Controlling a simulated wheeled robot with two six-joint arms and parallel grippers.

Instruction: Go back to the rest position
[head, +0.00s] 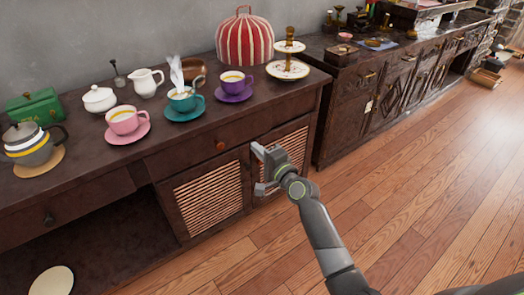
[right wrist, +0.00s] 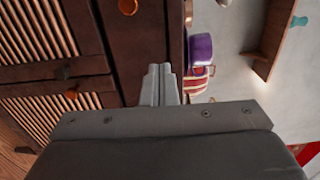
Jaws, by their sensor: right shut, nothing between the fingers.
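My right gripper (head: 258,152) is in front of the dark wooden cabinet (head: 160,166), near its slatted doors and below the tabletop edge. Its arm reaches up from the bottom right. In the right wrist view its two fingers (right wrist: 160,72) are together, with nothing between them. My left gripper is not in view.
On the cabinet stand a pink cup (head: 124,120), teal cup (head: 185,99), purple cup (head: 234,82), striped cozy (head: 244,38), tiered stand (head: 288,68), sugar bowl (head: 99,99), creamer (head: 146,82) and grey teapot (head: 32,147). The wooden floor (head: 430,190) at right is clear.

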